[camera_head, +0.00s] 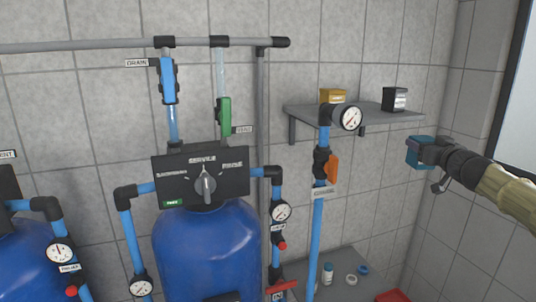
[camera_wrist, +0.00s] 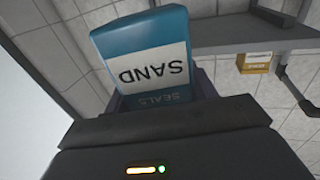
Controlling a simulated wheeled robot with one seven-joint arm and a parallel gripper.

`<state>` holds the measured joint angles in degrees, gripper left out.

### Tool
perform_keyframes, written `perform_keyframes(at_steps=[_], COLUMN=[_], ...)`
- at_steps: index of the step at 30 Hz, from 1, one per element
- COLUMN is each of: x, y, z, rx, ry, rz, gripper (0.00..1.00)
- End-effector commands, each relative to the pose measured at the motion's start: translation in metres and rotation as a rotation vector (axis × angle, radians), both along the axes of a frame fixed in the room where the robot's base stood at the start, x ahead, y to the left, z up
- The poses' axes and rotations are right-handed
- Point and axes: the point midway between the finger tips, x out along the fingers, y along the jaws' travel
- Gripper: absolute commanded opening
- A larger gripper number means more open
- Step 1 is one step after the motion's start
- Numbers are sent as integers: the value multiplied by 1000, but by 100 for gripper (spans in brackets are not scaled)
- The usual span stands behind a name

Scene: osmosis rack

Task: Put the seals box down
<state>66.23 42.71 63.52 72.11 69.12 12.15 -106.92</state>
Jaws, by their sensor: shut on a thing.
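A teal-blue box (camera_head: 418,156) is held in my gripper (camera_head: 432,150), in the air right of and below the wall shelf's right end. In the wrist view the teal box (camera_wrist: 140,32) has a white label reading "SAND" upside down, with "SEALS" on the blue strip beside it. My gripper (camera_wrist: 165,100) is shut on the box; its dark body hides the box's near end. The wall shelf (camera_head: 375,111) is grey.
A yellow box (camera_head: 333,96) and a black box (camera_head: 395,99) with a white label stand on the shelf, with a gap between them. A gauge (camera_head: 349,117) and blue pipe (camera_head: 317,225) stand before the shelf's left part. Small items (camera_head: 328,273) and a red object (camera_head: 393,296) are below.

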Motion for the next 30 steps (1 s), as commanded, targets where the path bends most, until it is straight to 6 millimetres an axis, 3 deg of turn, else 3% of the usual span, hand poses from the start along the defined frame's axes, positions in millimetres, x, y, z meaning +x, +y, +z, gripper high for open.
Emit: perform_keyframes(at_steps=[17, 23, 30], x=[20, 27, 31], y=[-29, -38, -46], z=[-99, -154, -235], rx=[5, 9, 9], ry=[0, 2, 2], rz=[-94, -136, -186], gripper=[30, 30, 30])
